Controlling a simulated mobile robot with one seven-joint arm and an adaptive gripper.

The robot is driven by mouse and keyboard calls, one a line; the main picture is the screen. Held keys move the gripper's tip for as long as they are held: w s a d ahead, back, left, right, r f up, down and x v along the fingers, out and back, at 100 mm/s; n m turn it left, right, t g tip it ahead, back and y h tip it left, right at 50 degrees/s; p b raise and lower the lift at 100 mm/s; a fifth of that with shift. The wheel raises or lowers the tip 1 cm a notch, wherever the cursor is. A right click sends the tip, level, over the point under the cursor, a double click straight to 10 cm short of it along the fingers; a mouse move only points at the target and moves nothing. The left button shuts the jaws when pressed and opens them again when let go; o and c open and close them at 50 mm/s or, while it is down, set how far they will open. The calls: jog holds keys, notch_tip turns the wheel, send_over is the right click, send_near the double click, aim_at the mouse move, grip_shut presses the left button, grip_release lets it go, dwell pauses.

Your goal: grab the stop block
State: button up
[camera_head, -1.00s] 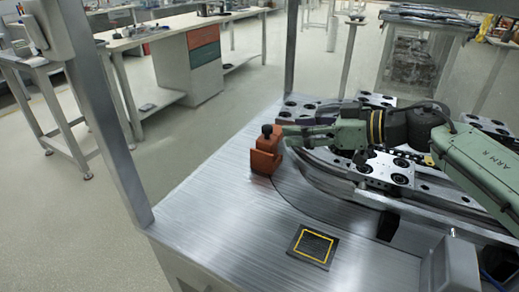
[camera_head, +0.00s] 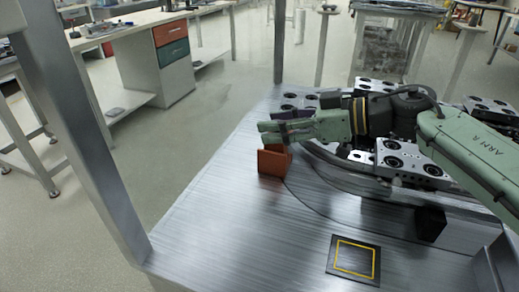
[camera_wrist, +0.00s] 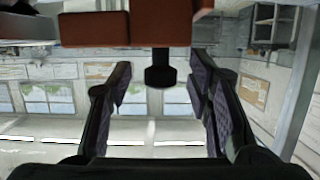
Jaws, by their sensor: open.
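The stop block (camera_head: 272,163) is orange and stands on the metal table beside the curved track. My gripper (camera_head: 264,133) is level with its top in the head view and hides its black knob. The wrist view shows the orange body (camera_wrist: 95,29) upside down at the top, with the black knob (camera_wrist: 160,76) pointing down. The two padded fingers of my gripper (camera_wrist: 161,88) are apart, one on each side of the knob, with a visible gap on both sides. The knob's depth between the fingers is hard to tell.
A black square pad with a yellow outline (camera_head: 354,260) lies on the table at the front. A small black block (camera_head: 430,223) stands to its right by the track. Metal carriages (camera_head: 412,163) sit right of the stop block. A frame post (camera_head: 90,140) rises at left.

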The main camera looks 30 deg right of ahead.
jog(key=shift+w+a, duration=0.1)
jog(key=shift+w, duration=0.05)
jog(key=shift+c, duration=0.3)
grip_shut()
dwell(0.3)
jog(key=shift+r, duration=0.1)
dwell(0.3)
